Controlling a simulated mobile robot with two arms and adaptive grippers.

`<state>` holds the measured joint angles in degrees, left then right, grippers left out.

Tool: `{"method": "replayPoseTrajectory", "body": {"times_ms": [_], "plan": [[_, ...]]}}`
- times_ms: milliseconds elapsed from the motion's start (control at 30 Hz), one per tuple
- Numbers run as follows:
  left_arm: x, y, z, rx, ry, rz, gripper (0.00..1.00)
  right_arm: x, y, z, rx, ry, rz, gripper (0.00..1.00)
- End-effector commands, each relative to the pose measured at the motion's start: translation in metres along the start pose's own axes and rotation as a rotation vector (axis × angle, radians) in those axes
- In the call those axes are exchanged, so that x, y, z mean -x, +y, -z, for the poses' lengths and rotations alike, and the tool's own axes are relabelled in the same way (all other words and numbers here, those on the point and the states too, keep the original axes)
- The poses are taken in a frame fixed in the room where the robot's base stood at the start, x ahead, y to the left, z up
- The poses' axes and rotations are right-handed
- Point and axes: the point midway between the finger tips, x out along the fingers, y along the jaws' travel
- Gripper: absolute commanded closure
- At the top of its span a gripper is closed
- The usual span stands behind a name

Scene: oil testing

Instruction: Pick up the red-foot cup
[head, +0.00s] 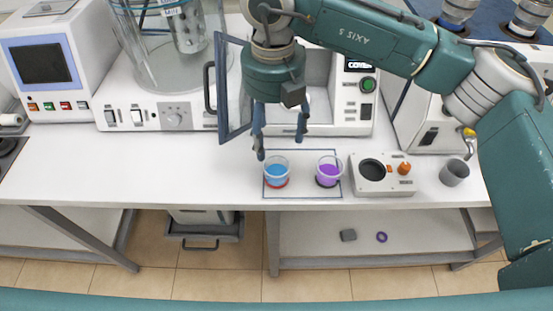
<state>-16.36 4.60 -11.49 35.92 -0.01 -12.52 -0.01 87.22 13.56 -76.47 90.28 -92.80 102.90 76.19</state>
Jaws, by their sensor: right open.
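The red-foot cup (276,171) is a clear cup with blue liquid and a red base. It stands upright on the white bench, inside a dark outlined rectangle near the front edge. A second cup (328,171), with purple liquid and a dark base, stands to its right in the same rectangle. My right gripper (281,146) hangs down from above, open and empty. Its fingers point toward the bench, and the left finger shows just above and left of the red-foot cup's rim. Whether it touches the cup I cannot tell. My left gripper is out of view.
A small device with a black dish and orange knob (381,176) and a grey cup (454,172) stand to the right. Behind my gripper is a cabinet with an open dark-framed door (233,90). The bench's left front (150,165) is clear.

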Motion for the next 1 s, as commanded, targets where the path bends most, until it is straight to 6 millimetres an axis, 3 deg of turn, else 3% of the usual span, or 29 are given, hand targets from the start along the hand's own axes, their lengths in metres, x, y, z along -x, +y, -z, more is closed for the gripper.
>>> {"method": "replayPoseTrajectory", "body": {"times_ms": [167, 400, 500, 667, 800, 1000], "plan": [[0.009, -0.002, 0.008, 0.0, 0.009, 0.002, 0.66, -0.025, -0.001, 0.002, 0.002, 0.005, 0.001, 0.32], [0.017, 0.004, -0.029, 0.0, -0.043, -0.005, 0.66, -0.052, -0.001, 0.002, 0.002, 0.002, 0.0, 0.32], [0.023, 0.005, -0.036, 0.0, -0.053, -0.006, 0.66, -0.059, -0.002, 0.003, 0.001, 0.004, 0.0, 0.32], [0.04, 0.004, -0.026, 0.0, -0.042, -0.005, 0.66, -0.08, -0.006, 0.009, 0.002, 0.006, 0.001, 0.32], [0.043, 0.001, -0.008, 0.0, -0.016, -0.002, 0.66, -0.1, -0.005, 0.008, 0.002, 0.004, -0.001, 0.32], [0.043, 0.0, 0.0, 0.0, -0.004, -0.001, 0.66, -0.107, -0.005, 0.008, 0.003, 0.001, -0.001, 0.32]]}}
